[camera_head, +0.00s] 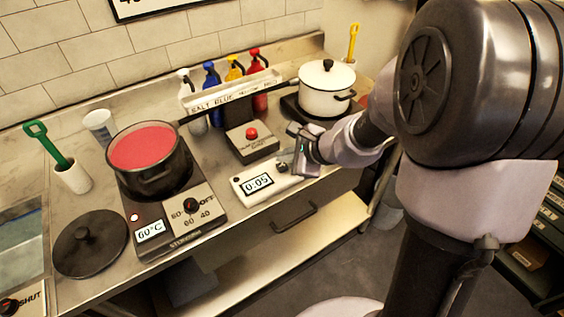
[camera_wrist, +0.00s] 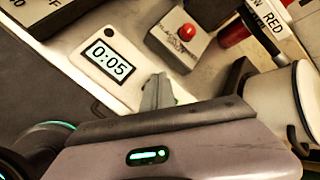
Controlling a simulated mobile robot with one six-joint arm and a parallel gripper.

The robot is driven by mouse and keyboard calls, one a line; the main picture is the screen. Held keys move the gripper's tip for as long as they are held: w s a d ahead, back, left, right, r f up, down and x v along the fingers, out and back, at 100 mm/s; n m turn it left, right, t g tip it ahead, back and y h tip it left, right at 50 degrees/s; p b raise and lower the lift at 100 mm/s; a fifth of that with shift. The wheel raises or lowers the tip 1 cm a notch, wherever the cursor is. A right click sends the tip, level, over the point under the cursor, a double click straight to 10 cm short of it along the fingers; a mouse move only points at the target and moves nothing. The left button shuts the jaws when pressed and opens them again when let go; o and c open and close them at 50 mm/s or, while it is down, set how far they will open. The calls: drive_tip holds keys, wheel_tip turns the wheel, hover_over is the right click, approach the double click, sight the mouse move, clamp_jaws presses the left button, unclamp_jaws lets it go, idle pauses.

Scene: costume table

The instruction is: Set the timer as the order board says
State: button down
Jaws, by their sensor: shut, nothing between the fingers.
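The timer (camera_head: 243,196) is a white box on the steel counter, and its display reads 0:05. It also shows in the wrist view (camera_wrist: 83,54), with a dark round part near one corner. My gripper (camera_head: 292,160) is over the right end of the timer, shut and empty. Its fingers (camera_wrist: 158,92) show in the wrist view beside the display, hiding part of the timer's end. I cannot tell whether they touch it. The order board (camera_head: 150,8) is on the tiled wall, cut off by the top edge; its text is not readable.
A box with a red button (camera_head: 251,145) stands behind the timer. A hotplate (camera_head: 165,232) reading 60°C carries a pot of red liquid (camera_head: 150,165) on the left. A white lidded pot (camera_head: 327,98) stands behind my gripper. Several coloured bottles line the back.

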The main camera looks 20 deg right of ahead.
sight(285, 167)
drive_tip(key=shift+r, duration=0.15)
wheel_tip(285, 167, up, 5)
drive_tip(key=p, duration=0.4)
idle(0.4)
idle(2.1)
